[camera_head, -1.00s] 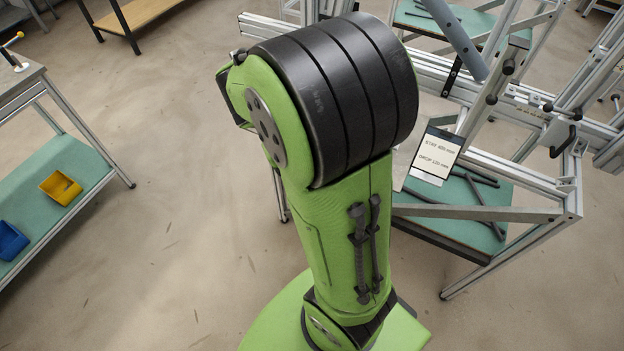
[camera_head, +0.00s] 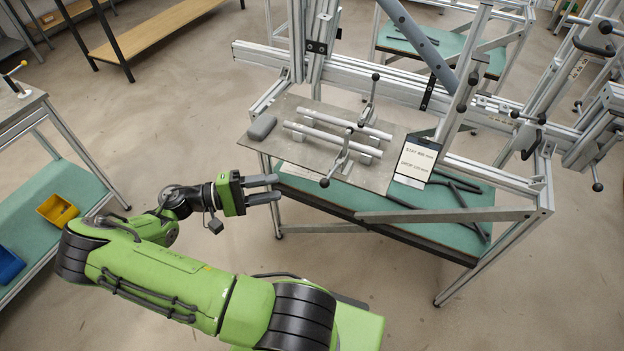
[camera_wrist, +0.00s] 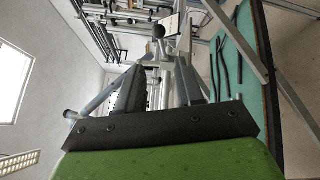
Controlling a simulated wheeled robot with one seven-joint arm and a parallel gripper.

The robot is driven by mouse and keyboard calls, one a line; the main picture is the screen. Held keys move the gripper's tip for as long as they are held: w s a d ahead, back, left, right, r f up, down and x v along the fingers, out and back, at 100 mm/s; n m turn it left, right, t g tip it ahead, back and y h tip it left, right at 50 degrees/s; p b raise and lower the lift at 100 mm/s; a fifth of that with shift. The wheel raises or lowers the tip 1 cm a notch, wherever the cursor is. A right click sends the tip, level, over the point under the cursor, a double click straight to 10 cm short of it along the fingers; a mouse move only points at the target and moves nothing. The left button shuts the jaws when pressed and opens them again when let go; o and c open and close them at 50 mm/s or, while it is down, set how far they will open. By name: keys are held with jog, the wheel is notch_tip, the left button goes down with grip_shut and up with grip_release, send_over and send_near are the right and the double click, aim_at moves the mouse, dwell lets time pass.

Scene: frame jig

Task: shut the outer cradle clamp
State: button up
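Two toggle clamps stand at the cradle of two pale tubes (camera_head: 335,130) on a grey plate. The nearer clamp (camera_head: 340,160) has a bare metal arm and a black knob low at the plate's front edge; I take it as the outer one. The farther clamp (camera_head: 370,100) has its black-knobbed lever upright. My gripper (camera_head: 279,188) is left of the nearer clamp, apart from it, beside the plate's front left edge. Its two fingers are spread and nothing is between them. In the wrist view, a black knob (camera_wrist: 158,31) shows beyond the fingertips.
The grey plate (camera_head: 280,152) carries a dark rounded block (camera_head: 262,127) at its left and a printed card (camera_head: 416,160) at its right. A slanted grey tube (camera_head: 420,42) and frame rails rise behind. Floor left of the jig is clear.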

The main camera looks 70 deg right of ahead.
aim_at(331, 174)
jog(key=x, duration=1.6)
jog(key=shift+d, duration=0.1)
jog(key=shift+c, duration=0.3)
grip_shut()
